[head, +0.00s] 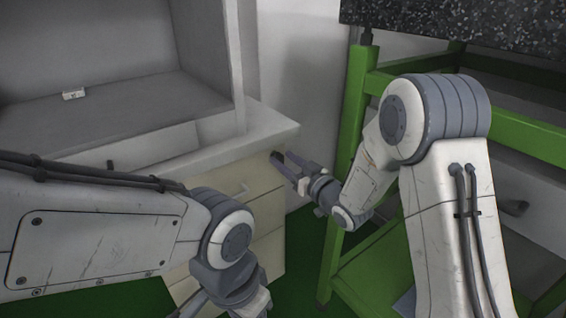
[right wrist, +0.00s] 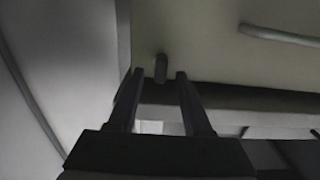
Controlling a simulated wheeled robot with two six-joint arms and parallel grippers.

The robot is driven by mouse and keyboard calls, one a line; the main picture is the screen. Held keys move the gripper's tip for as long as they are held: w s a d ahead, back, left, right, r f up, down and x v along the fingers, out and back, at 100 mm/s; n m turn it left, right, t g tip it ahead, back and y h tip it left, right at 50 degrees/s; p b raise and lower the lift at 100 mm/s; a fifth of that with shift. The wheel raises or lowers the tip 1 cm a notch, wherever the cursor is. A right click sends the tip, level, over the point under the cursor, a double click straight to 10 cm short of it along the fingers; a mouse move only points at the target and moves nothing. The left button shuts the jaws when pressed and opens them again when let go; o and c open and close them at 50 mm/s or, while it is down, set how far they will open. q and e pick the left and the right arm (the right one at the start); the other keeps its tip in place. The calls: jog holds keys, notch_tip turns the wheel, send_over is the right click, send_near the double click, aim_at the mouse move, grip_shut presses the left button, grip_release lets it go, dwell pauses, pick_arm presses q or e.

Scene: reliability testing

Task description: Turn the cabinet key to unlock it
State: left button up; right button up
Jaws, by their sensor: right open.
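The cabinet (head: 222,190) is a beige drawer unit under a pale worktop, with its upper right front corner by my right gripper (head: 281,157). In the right wrist view the small dark key (right wrist: 160,68) sticks out of the cabinet front. My right gripper is open there (right wrist: 158,74), its two fingers on either side of the key. I cannot tell whether they touch it. In the head view the key is hard to make out at the fingertips. My left gripper (head: 232,298) is low at the bottom edge, its fingers mostly cut off.
A bar handle (head: 238,190) is on the top drawer front, and it also shows in the right wrist view (right wrist: 280,35). A green-framed bench (head: 350,130) with a dark speckled top stands close on the right. A small white object (head: 74,94) lies on the shelf at left.

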jog(key=shift+w+a, duration=0.3)
jog(key=shift+w, duration=0.1)
jog(key=shift+c, duration=0.3)
grip_shut()
